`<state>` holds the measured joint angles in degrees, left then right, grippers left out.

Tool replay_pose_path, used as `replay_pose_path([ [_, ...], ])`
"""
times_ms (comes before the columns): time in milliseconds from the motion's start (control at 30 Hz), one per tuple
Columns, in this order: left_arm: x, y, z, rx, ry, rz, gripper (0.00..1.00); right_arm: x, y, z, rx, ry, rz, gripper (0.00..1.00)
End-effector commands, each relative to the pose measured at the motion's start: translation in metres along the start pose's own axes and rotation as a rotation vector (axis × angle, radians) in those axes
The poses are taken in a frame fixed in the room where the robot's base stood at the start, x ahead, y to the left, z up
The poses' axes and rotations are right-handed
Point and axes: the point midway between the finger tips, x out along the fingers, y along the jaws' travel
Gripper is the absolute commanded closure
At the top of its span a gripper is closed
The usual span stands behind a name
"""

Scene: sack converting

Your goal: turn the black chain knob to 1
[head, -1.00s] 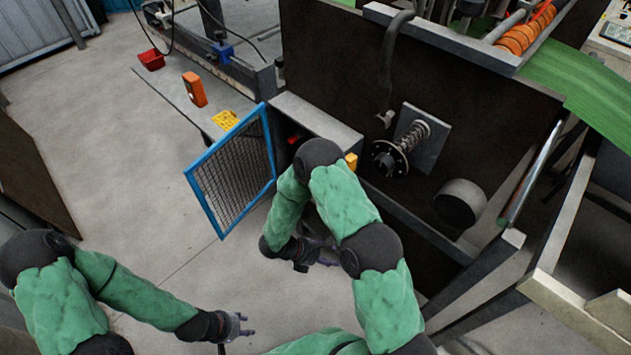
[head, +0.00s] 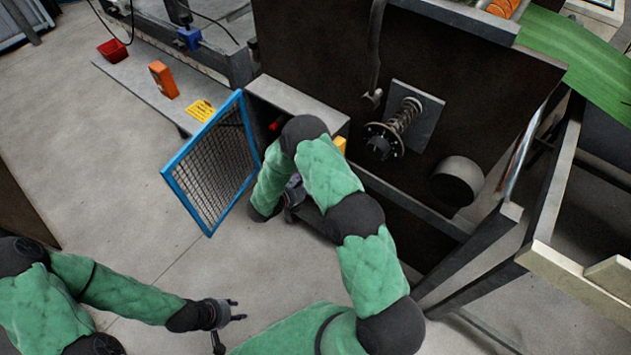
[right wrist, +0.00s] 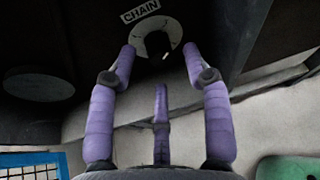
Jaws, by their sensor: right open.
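The black chain knob (right wrist: 157,43) sits on a round pale dial plate (right wrist: 176,27) at the top of the right wrist view, under a "CHAIN" label (right wrist: 140,11). Its numbers are not legible. My right gripper (right wrist: 160,58) is open, with purple fingers on either side of the dial and a third finger below; I cannot tell whether they touch the knob. In the head view the knob is hidden behind my right arm, and the right gripper (head: 293,188) is partly hidden. My left gripper (head: 239,310) is open and empty above the floor at lower left.
A blue-framed mesh door (head: 213,165) stands open left of the grey box (head: 290,103). A flanged spring shaft (head: 395,128) and a round drum (head: 458,181) stick out of the dark machine panel at right. The floor at left is mostly clear.

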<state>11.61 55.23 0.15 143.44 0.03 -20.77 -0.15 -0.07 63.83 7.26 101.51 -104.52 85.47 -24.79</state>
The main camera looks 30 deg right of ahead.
Motion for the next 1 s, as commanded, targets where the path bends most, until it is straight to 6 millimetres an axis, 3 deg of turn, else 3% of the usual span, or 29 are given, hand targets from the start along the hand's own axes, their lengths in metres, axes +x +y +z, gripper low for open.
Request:
replay_pose_path([
  [200,0.005,-0.002,0.000,0.000,0.000,0.000,0.60,0.020,0.000,-0.001,-0.001,0.001,-0.001,0.50],
  [533,0.006,-0.002,-0.001,0.000,0.001,0.000,0.60,0.023,0.000,0.000,-0.001,0.001,0.000,0.50],
  [567,0.006,-0.002,-0.001,0.000,0.001,0.000,0.60,0.023,0.000,0.000,-0.001,0.001,0.000,0.53],
  [733,0.006,-0.002,-0.001,0.000,0.001,0.000,0.60,0.023,0.000,-0.001,-0.001,0.002,-0.001,1.00],
  [1000,0.006,-0.002,-0.001,0.000,0.001,0.000,0.60,0.023,-0.001,-0.002,-0.011,0.003,-0.006,1.00],
])
